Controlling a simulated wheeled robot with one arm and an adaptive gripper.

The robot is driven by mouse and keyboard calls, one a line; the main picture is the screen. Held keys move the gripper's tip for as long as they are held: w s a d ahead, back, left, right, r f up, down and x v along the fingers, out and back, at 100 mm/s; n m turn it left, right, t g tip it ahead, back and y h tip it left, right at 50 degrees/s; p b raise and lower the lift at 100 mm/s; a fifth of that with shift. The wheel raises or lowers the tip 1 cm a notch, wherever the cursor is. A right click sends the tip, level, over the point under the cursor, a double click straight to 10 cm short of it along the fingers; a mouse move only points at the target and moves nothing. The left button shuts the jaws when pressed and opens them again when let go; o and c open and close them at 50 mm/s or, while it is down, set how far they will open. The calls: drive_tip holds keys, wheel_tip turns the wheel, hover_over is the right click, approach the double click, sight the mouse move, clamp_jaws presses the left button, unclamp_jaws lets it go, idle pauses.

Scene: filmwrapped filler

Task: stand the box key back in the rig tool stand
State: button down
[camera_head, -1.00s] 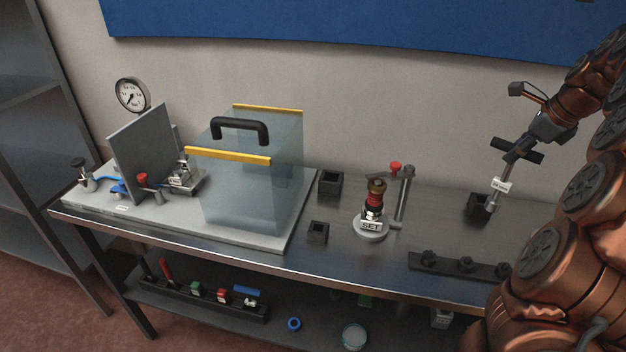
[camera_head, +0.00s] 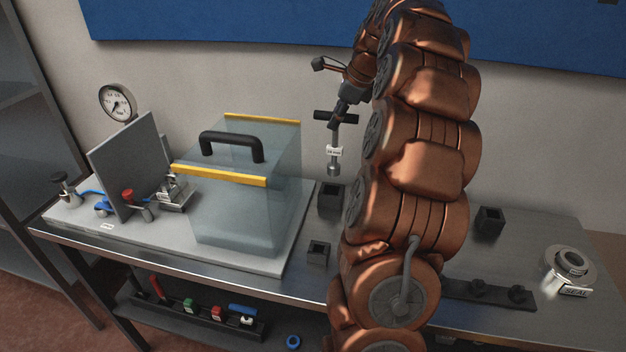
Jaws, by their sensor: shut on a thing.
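The box key (camera_head: 335,136) is a grey steel rod with a black crossbar, a white tag and a wider socket at its lower end. My gripper (camera_head: 341,112) is shut on it near the crossbar, and the key hangs close to upright. Its lower end appears just above a black square holder (camera_head: 331,198) beside the rig's base plate; I cannot tell whether it is exactly over the opening. Two similar black holders stand at the front (camera_head: 318,253) and at the right (camera_head: 489,220). No label shows which is the rig tool stand.
The clear guard box (camera_head: 240,205) with black handle and yellow edges stands on the rig base plate (camera_head: 112,234) to the left. My arm covers the bench middle. A dark rack (camera_head: 490,292) and a ring piece labelled SEAL (camera_head: 570,264) are at right.

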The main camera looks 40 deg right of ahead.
sight(337, 132)
drive_tip(key=f, duration=0.2)
drive_tip(key=f+p, duration=0.1)
drive_tip(key=f, duration=0.2)
drive_tip(key=shift+w+a+f+p, duration=0.1)
drive_tip(key=shift+a+f+p, duration=0.15)
drive_tip(key=shift+f+p, duration=0.55)
drive_tip(key=shift+f, duration=1.65)
drive_tip(key=c, duration=0.9)
unclamp_jaws()
drive_tip(key=b+v, duration=0.3)
drive_tip(key=v, duration=0.9)
drive_tip(key=shift+d, duration=0.1)
